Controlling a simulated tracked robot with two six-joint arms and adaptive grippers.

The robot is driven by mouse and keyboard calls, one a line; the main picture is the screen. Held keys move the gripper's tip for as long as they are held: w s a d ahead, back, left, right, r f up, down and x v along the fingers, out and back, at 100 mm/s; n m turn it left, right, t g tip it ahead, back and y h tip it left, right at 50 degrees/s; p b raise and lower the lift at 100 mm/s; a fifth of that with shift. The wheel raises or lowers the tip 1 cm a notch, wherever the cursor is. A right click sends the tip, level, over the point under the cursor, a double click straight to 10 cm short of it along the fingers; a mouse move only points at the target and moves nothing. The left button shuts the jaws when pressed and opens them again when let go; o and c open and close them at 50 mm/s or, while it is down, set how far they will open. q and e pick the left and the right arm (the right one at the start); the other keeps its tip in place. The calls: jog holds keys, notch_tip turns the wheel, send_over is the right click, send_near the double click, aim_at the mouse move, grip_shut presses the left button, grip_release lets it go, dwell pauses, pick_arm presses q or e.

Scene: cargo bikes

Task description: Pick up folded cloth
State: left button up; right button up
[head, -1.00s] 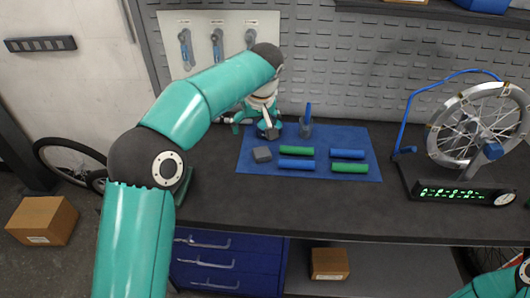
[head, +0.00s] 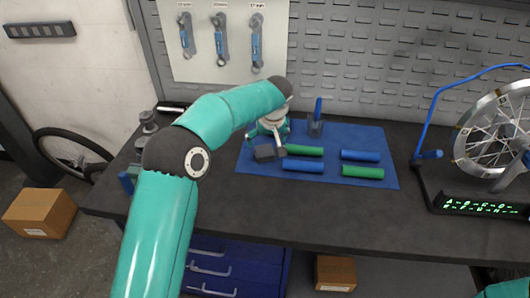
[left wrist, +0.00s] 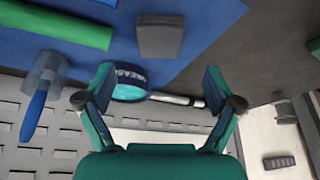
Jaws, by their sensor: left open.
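A small grey block-like piece, which looks like the folded cloth (head: 266,154), lies at the left part of the blue mat (head: 385,183). In the left wrist view the cloth (left wrist: 160,37) is dark grey, in front of and between the lines of the two fingers, apart from both. My left gripper (left wrist: 158,78) is open and empty, fingers spread wide. In the head view my left gripper (head: 267,142) is just behind and above the cloth, hiding part of it. My right gripper is not in view; only a piece of that arm shows at bottom right.
Green and blue rolls (head: 361,156) lie on the mat, with a clear cup (head: 315,128) holding a blue tool behind. A wheel stand (head: 470,200) is at right. The front bench is clear.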

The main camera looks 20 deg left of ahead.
aim_at(264, 150)
pick_arm(q)
jog(key=shift+x, duration=1.05)
jog(key=p+x, duration=0.1)
jog(key=x, duration=0.3)
jog(key=shift+s+f+p, duration=0.1)
jog(key=shift+s+p, duration=0.05)
jog(key=shift+p, duration=0.25)
jog(key=shift+a+f, duration=0.1)
jog(key=shift+f, duration=0.3)
jog(key=c, duration=1.2)
jog(key=shift+c, duration=0.2)
jog(key=shift+r, duration=0.1)
